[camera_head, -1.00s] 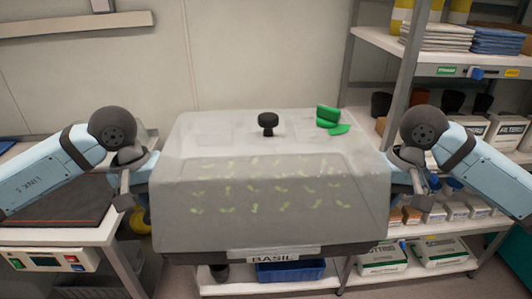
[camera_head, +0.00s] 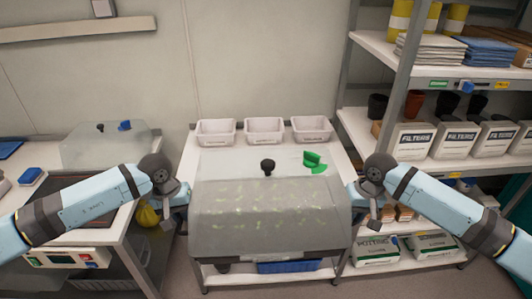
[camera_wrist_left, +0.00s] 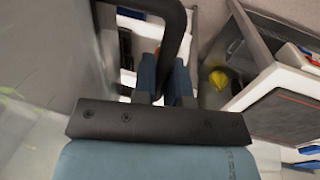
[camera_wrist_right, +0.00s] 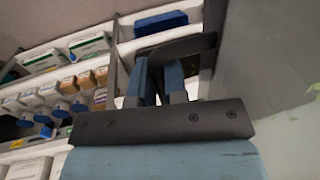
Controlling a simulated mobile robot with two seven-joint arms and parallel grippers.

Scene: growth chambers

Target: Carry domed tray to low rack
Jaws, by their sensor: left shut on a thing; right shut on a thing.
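The domed tray (camera_head: 270,232) has a cloudy clear dome with a black knob (camera_head: 267,166) and a green piece (camera_head: 314,163) on top. Rows of seedlings show faintly inside. It looks level. My left gripper (camera_head: 178,200) is shut on the handle at its left end; the fingers on the dark handle bar show in the left wrist view (camera_wrist_left: 165,82). My right gripper (camera_head: 362,203) is shut on the right-end handle, as the right wrist view (camera_wrist_right: 160,82) also shows. The low rack (camera_head: 186,165) is behind and below the tray, which hides much of it; contact cannot be told.
Three white bins (camera_head: 264,131) stand along the rack's back. A blue bin (camera_head: 290,267) is on its lower shelf. A bench with another clear dome (camera_head: 100,148) is close on the left. Shelving with filter boxes (camera_head: 412,141) is close on the right.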

